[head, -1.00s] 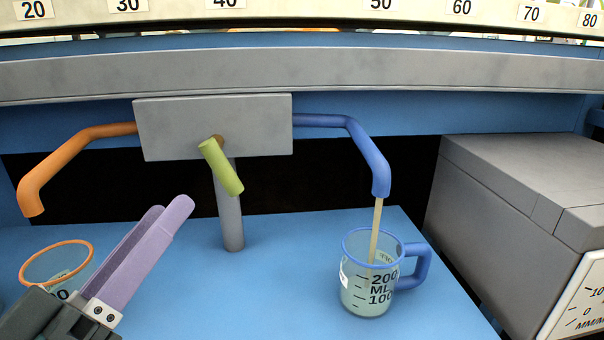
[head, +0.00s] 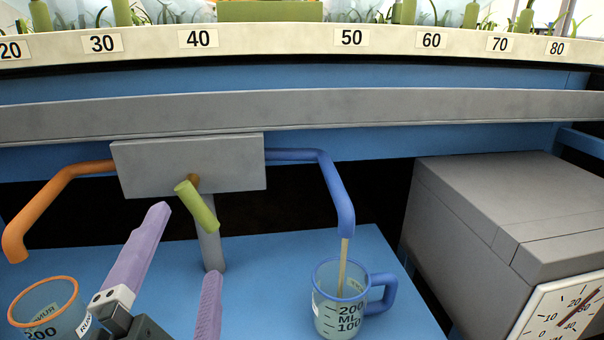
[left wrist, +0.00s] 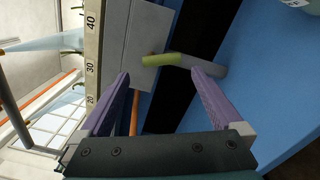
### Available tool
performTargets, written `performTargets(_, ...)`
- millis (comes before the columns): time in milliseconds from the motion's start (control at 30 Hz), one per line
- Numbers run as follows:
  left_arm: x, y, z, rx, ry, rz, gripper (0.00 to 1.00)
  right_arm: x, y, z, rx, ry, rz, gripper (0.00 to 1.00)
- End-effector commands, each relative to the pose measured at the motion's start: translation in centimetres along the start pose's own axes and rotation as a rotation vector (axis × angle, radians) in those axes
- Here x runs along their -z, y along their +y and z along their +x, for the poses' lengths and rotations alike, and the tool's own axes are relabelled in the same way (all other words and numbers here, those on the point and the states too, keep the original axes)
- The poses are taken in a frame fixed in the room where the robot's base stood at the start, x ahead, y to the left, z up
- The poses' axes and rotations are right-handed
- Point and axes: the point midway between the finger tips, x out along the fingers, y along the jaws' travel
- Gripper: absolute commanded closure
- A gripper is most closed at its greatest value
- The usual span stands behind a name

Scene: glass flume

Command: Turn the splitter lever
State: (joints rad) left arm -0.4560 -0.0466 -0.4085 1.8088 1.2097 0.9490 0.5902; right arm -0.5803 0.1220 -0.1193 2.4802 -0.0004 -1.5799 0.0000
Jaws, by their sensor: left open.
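The splitter lever (head: 196,205) is a yellow-green rod on the front of a grey box (head: 222,168). It slants down to the right in the head view. In the left wrist view the lever (left wrist: 161,60) lies ahead, between the lines of the two fingers. My left gripper (head: 186,240) is open and empty, its purple fingers below and in front of the lever, apart from it. An orange spout (head: 45,205) leaves the box on the left and a blue spout (head: 336,190) on the right. A pale stream (head: 342,262) runs from the blue spout into the blue-rimmed jug (head: 338,318). My right gripper is out of view.
An orange-rimmed jug (head: 70,322) stands under the orange spout, close to my left gripper. A grey post (head: 211,250) stands below the box. A grey housing (head: 500,225) with a dial (head: 565,315) is at right. A numbered scale (head: 265,42) runs above.

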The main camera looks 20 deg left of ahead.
Motion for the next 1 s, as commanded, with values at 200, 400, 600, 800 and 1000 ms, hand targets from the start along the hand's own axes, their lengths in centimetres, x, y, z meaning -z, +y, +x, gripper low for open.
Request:
performTargets(200, -0.2, -0.2, 2.5, 0.012, 0.012, -0.045, 0.00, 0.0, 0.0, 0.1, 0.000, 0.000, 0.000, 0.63)
performTargets(400, -0.1, -0.3, 6.5, 0.012, 0.011, -0.040, 0.00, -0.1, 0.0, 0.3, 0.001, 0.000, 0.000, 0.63)
performTargets(600, -0.1, -0.4, 9.1, 0.014, 0.011, -0.037, 0.00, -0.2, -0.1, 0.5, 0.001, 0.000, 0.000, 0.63)
performTargets(800, -0.1, -0.4, 9.8, 0.016, 0.011, -0.037, 0.00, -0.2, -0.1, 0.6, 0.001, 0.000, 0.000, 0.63)
performTargets(1000, -0.1, -0.4, 9.8, 0.016, 0.011, -0.037, 0.03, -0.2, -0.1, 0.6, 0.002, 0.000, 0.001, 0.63)
